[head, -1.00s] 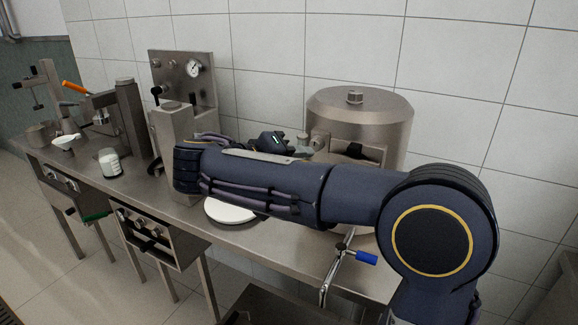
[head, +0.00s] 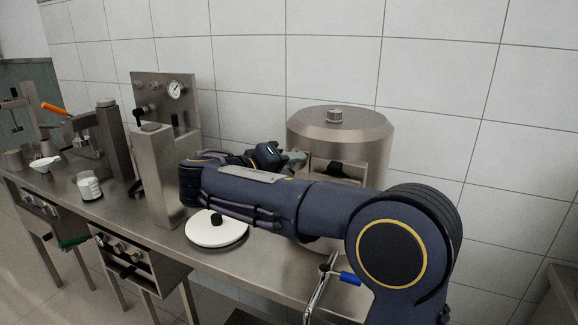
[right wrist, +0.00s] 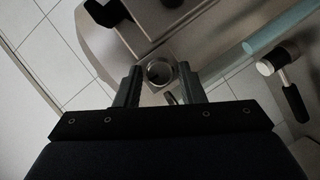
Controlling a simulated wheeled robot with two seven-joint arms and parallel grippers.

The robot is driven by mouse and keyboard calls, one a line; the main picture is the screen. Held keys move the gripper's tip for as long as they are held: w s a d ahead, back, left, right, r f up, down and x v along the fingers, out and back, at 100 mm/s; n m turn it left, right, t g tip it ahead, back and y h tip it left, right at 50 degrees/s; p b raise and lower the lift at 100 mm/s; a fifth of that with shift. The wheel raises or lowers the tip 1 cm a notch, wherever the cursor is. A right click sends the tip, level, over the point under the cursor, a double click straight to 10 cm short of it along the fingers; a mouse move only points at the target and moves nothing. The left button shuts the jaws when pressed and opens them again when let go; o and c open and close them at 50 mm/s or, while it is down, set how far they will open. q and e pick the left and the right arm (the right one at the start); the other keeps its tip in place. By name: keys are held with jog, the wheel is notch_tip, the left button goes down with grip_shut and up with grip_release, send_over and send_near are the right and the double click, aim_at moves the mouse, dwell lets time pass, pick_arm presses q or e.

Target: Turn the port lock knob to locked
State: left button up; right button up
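The disc separator (head: 340,132) is a wide steel drum with a lid knob, standing on the steel bench against the wall. My right gripper (head: 293,158) is at the drum's left side, with my forearm crossing in front. In the right wrist view its two dark fingers (right wrist: 160,88) are apart, with a round metal fitting (right wrist: 160,71) showing between their tips. It looks like the port lock knob; I cannot tell whether the fingers touch it. In the head view the gripper hides this fitting. My left gripper is not in view.
A white disc with a black knob (head: 217,229) lies on the bench below my forearm. A steel post (head: 153,185) and gauge panel (head: 180,98) stand left. A blue-handled lever (head: 349,278) is at the front edge. A white-filled jar (head: 89,187) stands farther left.

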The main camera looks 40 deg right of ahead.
jog(key=c, duration=0.7)
jog(key=shift+n+h+p, duration=0.3)
jog(key=shift+n+p, duration=0.2)
jog(key=shift+n, duration=0.1)
jog(key=o, duration=0.7)
jog(key=shift+a, duration=0.1)
jog(key=w+v, duration=0.1)
jog(key=v, duration=0.6)
jog(key=shift+s+a+b, duration=0.3)
jog(key=shift+s+a, duration=0.05)
jog(key=shift+s, duration=0.15)
